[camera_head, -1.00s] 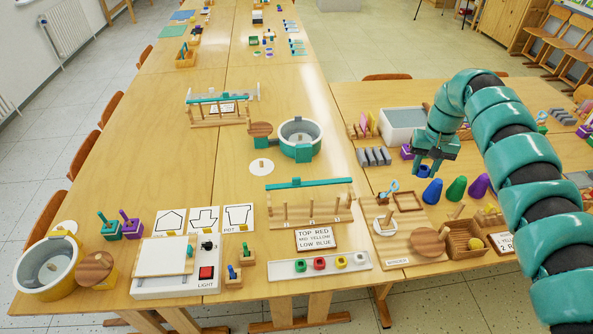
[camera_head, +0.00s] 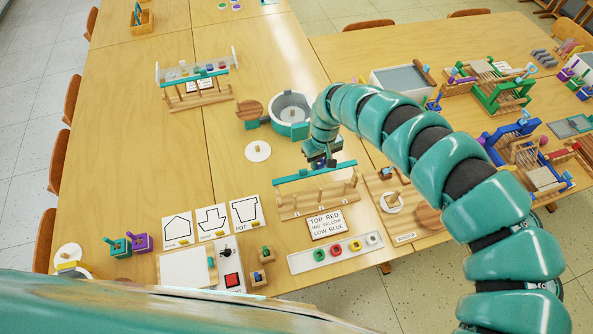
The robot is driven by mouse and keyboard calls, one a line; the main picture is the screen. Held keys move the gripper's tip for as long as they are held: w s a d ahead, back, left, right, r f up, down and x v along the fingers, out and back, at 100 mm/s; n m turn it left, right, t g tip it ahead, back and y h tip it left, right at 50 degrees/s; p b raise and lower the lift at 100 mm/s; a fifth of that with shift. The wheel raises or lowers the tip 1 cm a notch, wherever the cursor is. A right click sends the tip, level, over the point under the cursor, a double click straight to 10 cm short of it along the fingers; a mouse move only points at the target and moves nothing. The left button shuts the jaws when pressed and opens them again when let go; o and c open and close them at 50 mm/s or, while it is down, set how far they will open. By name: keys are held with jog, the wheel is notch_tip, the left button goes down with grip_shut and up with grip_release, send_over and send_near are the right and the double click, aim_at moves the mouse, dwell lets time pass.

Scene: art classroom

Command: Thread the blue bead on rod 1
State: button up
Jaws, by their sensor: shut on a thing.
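My gripper (camera_head: 324,160) points down over the teal bar (camera_head: 312,173) at the back of the rod rack. It is shut, and what it holds is mostly hidden by the fingers; no blue bead shows in the bead tray (camera_head: 302,264). The rack has a wooden base (camera_head: 318,204) with upright wooden rods, all without visible beads. The rod numbers are too small to read. The tray holds a green bead (camera_head: 319,254), a red bead (camera_head: 337,250), a yellow bead (camera_head: 355,245) and a white bead (camera_head: 373,239); its left end is empty.
A card (camera_head: 325,223) reading top red, mid yellow, low blue lies between rack and tray. A round teal-rimmed tub (camera_head: 290,112) stands behind the rack. A wooden board with a round piece (camera_head: 390,202) lies to the right. Clear table lies left of the rack.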

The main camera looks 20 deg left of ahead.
jog(key=s+a+f+n+b, duration=0.1)
jog(key=s+a+f+n, duration=0.2)
jog(key=s+a+f, duration=0.2)
jog(key=shift+s+f+b, duration=0.3)
jog(key=shift+s+f, duration=0.6)
jog(key=shift+s, duration=0.7)
jog(key=shift+f+b, duration=1.3)
jog(key=shift+f, duration=0.4)
dwell(1.8)
dwell(0.3)
jog(key=o, duration=1)
jog(key=shift+r, duration=0.1)
